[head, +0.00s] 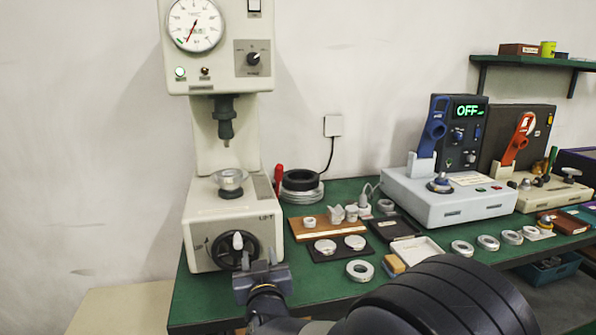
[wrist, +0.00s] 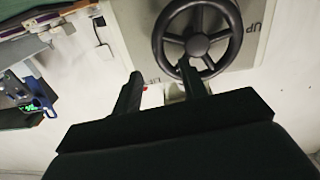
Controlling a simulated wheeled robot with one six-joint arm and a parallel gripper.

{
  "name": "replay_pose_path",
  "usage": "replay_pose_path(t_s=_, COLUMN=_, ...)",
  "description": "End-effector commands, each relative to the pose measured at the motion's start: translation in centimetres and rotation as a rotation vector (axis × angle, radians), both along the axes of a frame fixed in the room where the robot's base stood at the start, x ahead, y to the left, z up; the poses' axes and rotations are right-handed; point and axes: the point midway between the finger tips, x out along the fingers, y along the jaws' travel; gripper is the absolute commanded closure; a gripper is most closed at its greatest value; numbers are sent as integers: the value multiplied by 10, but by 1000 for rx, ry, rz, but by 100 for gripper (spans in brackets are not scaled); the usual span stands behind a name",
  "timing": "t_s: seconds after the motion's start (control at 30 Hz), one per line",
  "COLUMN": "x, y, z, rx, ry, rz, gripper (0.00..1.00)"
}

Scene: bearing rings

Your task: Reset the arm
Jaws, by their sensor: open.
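My gripper (head: 258,262) is in the head view, low in front of the press (head: 202,222) and its black handwheel (head: 233,250). The jaws are open, and nothing shows between them. In the wrist view the two dark fingers (wrist: 160,95) reach toward the handwheel (wrist: 197,40). One fingertip overlaps the wheel's lower rim in that picture; whether it touches cannot be told. My arm crosses the bottom of the head view and hides part of the bench's front.
The green bench (head: 190,310) holds several bearing rings, including one (head: 360,271) near the front. A wooden board (head: 300,235), a white tray (head: 418,250) and a grey tester with a blue handle (head: 450,195) stand to the right. Bare wall lies left of the press.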

Motion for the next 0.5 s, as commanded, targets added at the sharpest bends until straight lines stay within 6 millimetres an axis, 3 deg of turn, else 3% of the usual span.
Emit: replay_pose_path(t_s=0.5, x=0, y=0, z=-27, rx=448, ry=106, rz=-1, gripper=60)
